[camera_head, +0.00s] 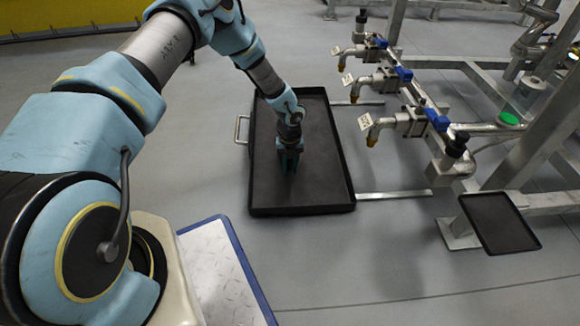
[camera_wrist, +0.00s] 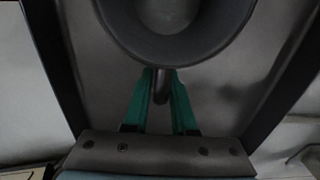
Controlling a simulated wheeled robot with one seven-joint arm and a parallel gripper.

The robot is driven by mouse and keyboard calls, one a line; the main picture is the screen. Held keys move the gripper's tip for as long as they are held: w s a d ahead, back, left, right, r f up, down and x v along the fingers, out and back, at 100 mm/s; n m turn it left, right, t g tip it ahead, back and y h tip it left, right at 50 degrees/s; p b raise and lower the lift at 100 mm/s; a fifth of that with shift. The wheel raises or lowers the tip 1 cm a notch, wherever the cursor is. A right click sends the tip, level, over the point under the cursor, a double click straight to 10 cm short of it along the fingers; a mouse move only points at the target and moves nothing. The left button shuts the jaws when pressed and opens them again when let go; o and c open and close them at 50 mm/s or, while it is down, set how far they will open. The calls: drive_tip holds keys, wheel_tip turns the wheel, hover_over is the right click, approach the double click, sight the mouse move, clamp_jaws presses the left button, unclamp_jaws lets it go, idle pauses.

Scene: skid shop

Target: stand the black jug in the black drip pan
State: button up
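The large black pan (camera_head: 325,192) lies on the floor, with a metal handle on its left side. My gripper (camera_head: 290,162) points down over the middle of this pan. In the wrist view, the dark round mouth of the black jug (camera_wrist: 118,24) fills the top, and its handle (camera_wrist: 161,92) sits between the green fingers (camera_wrist: 162,82). The fingers appear closed on the handle. The pan's dark rims show on both sides of the jug. In the head view the jug is hidden or blends into the black pan. Whether its base touches the pan cannot be told.
A smaller black tray (camera_head: 497,222) is at the right by the skid frame. Several taps with blue handles and tags (camera_head: 413,121) stand right of the large pan. A blue-edged plate (camera_head: 222,265) is at the lower left. Grey floor (camera_head: 390,270) is clear in front.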

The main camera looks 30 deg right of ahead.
drive_tip(key=o, duration=0.3)
drive_tip(key=shift+r, duration=0.1)
